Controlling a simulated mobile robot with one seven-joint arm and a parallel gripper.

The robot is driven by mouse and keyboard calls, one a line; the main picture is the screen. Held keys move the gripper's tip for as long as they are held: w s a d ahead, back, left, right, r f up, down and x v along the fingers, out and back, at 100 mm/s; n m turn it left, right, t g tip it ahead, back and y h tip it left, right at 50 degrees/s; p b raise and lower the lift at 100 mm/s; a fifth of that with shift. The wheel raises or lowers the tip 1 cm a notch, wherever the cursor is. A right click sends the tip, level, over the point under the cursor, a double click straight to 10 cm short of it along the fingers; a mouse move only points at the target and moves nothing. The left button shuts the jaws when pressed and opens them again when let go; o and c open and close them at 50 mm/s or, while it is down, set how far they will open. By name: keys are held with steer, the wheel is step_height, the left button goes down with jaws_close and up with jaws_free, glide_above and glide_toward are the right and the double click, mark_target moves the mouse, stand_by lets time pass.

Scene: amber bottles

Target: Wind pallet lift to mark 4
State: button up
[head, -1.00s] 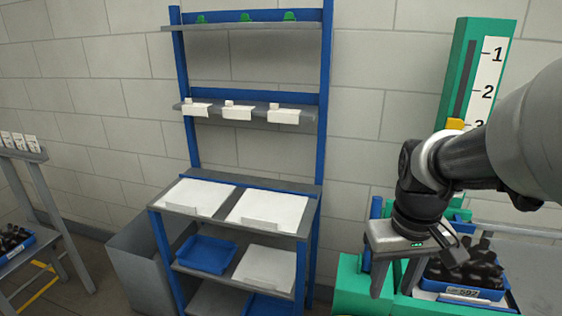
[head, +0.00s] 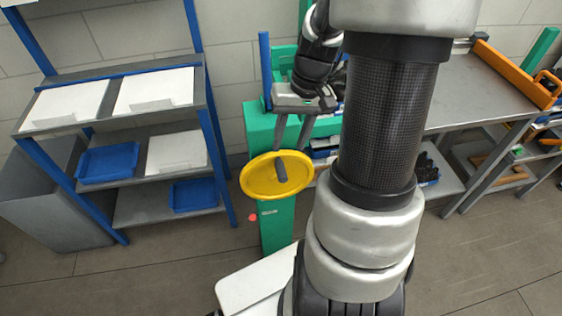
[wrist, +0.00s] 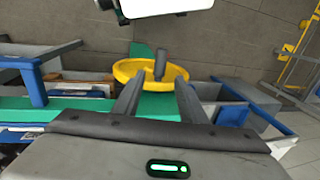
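The yellow handwheel (head: 256,185) sits on the front of the green lift (head: 276,228). A dark grey crank handle (head: 281,171) sticks out from its face. My gripper (head: 291,148) is above the wheel with its fingers pointing down at it. In the wrist view the fingers (wrist: 159,84) are apart and empty. There the handle (wrist: 160,62) stands beyond the fingertips, in line with the gap, with the wheel (wrist: 124,71) behind it. The mark scale and its pointer are not in view now.
A blue-framed shelf (head: 215,165) with blue bins (head: 108,162) and white boards stands at left. A grey bench (head: 475,95) with an orange rail (head: 515,72) is at right. My arm covers much of the middle. Floor in front of the shelf is clear.

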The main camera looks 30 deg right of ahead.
mark_target(282, 167)
steer(key=f, duration=0.3)
steer(key=a+f, duration=0.1)
steer(key=f, duration=0.4)
steer(key=shift+w+a+f+b, duration=0.2)
steer(key=shift+a+f+b, duration=0.1)
steer(key=shift+a+f, duration=0.1)
jaws_close()
